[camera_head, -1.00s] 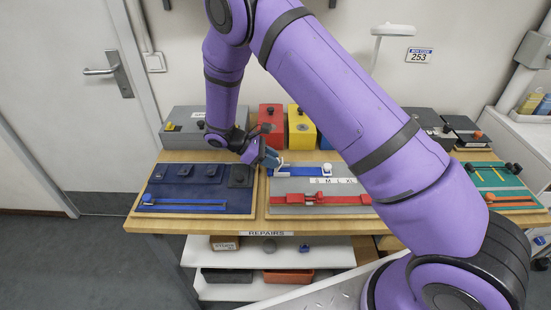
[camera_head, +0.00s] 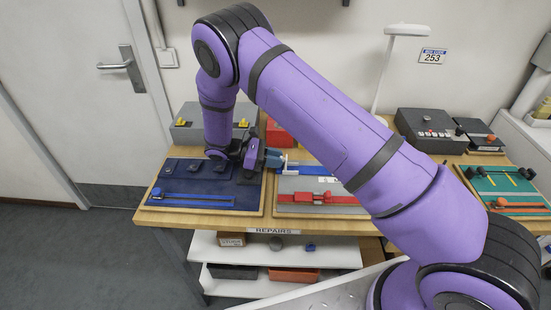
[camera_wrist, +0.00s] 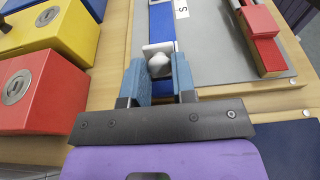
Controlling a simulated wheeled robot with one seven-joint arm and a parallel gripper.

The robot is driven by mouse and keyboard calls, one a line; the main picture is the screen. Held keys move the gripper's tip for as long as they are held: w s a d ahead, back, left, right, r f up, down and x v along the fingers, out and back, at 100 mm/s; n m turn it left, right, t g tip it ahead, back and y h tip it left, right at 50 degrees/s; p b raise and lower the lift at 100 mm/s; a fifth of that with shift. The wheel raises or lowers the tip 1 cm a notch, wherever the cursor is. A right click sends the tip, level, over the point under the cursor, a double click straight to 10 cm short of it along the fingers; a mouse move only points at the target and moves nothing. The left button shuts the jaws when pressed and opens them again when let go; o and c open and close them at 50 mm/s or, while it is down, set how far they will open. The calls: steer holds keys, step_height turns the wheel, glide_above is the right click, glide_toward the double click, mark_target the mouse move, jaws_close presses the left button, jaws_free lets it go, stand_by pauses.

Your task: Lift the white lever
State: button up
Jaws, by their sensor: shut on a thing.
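The white lever (camera_wrist: 159,65) has a rounded white end and sits in a white bracket at the near end of a blue strip (camera_wrist: 162,22) in the wrist view. My gripper (camera_wrist: 158,82) has its two blue-grey fingers on either side of this end, shut on it. In the head view my gripper (camera_head: 274,159) is at the left end of the blue strip on the grey board (camera_head: 300,209). A small white part (camera_head: 285,164) shows just right of the fingertips. My arm hides much of this board's right side.
A red slider (camera_head: 320,197) lies along the grey board's front. A dark blue board (camera_head: 180,177) is left of it and a green board (camera_head: 500,183) far right. Red (camera_wrist: 38,93) and yellow (camera_wrist: 55,32) boxes stand close by. A grey box (camera_head: 185,130) is behind.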

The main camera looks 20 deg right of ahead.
steer(key=o, duration=0.9)
steer(key=shift+a, duration=0.1)
steer(key=v, duration=1)
steer(key=shift+w+a, duration=0.2)
steer(key=shift+a, duration=0.1)
